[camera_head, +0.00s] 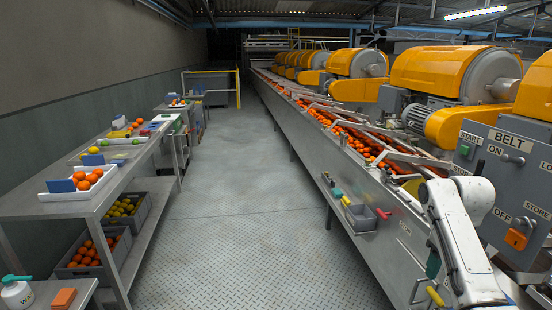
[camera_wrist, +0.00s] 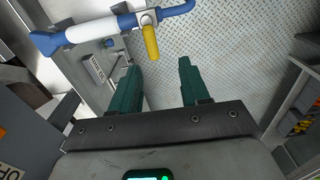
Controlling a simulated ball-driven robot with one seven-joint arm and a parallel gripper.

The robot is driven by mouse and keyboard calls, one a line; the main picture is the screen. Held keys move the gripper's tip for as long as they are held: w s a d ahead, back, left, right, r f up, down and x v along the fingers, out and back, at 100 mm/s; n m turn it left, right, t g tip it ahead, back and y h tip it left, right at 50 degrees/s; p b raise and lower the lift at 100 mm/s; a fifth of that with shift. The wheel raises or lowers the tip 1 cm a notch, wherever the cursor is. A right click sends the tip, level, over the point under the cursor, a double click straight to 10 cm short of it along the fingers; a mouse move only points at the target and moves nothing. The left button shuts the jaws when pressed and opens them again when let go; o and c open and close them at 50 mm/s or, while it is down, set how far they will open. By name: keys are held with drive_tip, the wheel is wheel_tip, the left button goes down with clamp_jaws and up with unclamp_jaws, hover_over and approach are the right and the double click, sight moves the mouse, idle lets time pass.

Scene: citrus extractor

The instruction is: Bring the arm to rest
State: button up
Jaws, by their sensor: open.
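My white arm (camera_head: 458,235) reaches down at the right of the head view, in front of the line's side and left of the grey BELT control panel (camera_head: 503,165). In the wrist view my gripper (camera_wrist: 158,80) points at the floor with its two teal fingers wide apart. Nothing is between the fingers. A yellow lever (camera_wrist: 151,42) on a blue and white pipe (camera_wrist: 100,32) lies beyond the fingertips in the picture, apart from them. In the head view most of the gripper is hidden or hard to make out.
The conveyor (camera_head: 335,165) of oranges runs along the right under yellow machines (camera_head: 358,62). A grey bin (camera_head: 360,217) hangs on its side. A steel bench (camera_head: 60,207) with fruit trays and crates stands at left. The plate floor (camera_head: 230,210) between is clear.

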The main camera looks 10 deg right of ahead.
drive_tip(key=s+a+f, duration=1.5)
drive_tip(key=a+f, duration=0.1)
drive_tip(key=f, duration=0.2)
drive_tip(key=s+a, duration=0.3)
drive_tip(key=s, duration=2)
drive_tip(key=shift+s+f+m+t, duration=0.15)
drive_tip(key=shift+s+m+t, duration=0.05)
drive_tip(key=shift+m+t, duration=0.2)
